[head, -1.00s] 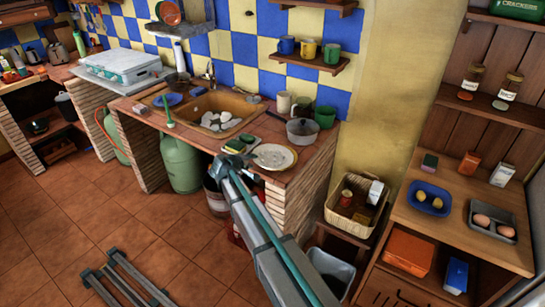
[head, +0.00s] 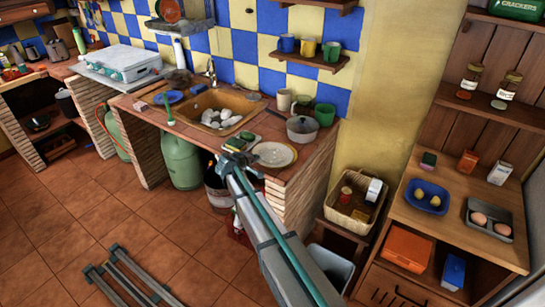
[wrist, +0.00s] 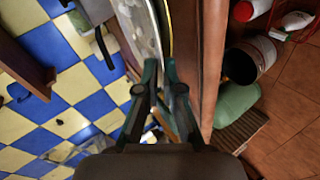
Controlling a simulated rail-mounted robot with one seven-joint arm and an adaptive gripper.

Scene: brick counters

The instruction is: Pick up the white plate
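The white plate (head: 275,154) lies on the tiled counter at the right of the sink, near the front edge. My gripper (head: 242,160) is at the plate's left side in the head view, low over the counter edge. In the wrist view, the plate (wrist: 138,25) is seen edge-on just beyond the fingertips. My gripper (wrist: 161,66) shows a narrow gap between its fingertips, with the plate's rim line running toward it. Whether the rim lies between the fingers or just past them is unclear. My arm hides part of the counter front.
A grey pan (head: 302,128) and green pot (head: 325,114) stand behind the plate. The sink (head: 215,108) holds several pale items. A green sponge (head: 235,143) lies close to my gripper. A brick pillar (head: 305,195) supports the counter. The floor in front is mostly clear.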

